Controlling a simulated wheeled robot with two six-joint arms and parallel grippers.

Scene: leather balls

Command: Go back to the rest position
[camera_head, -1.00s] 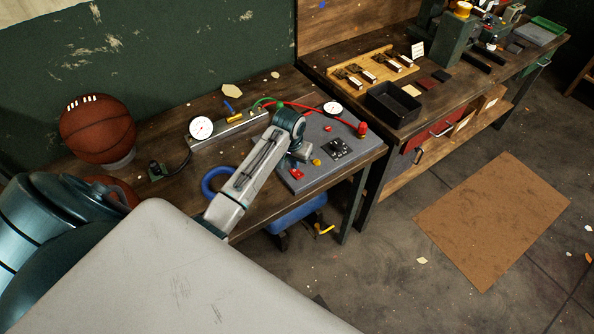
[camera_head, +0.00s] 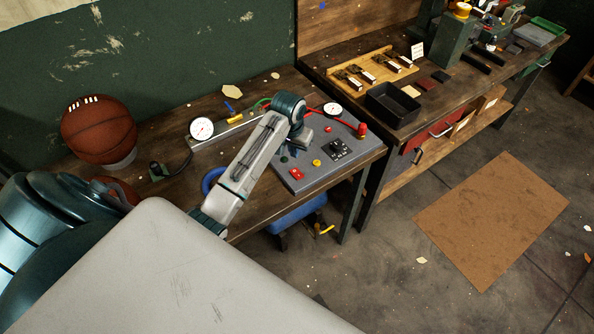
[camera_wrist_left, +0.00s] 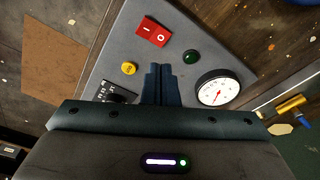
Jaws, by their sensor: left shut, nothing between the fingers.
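My left arm reaches across the workbench, and its gripper (camera_head: 292,151) hangs over the grey control panel (camera_head: 318,172). In the left wrist view the two dark fingers (camera_wrist_left: 162,72) are together, with nothing between them. Around them lie a red rocker switch (camera_wrist_left: 153,30), a green button (camera_wrist_left: 191,57), a yellow button (camera_wrist_left: 128,68) and a round dial gauge (camera_wrist_left: 218,90). Whether the fingertips touch the panel is hard to tell; they appear above it. My right gripper is not in view.
A basketball (camera_head: 98,131) stands on the bench at left. A gauge with a white dial (camera_head: 201,128) and a blue ring (camera_head: 211,179) lie near my arm. A black tray (camera_head: 392,105) is on the right bench. Floor with a brown mat (camera_head: 492,220) is open at right.

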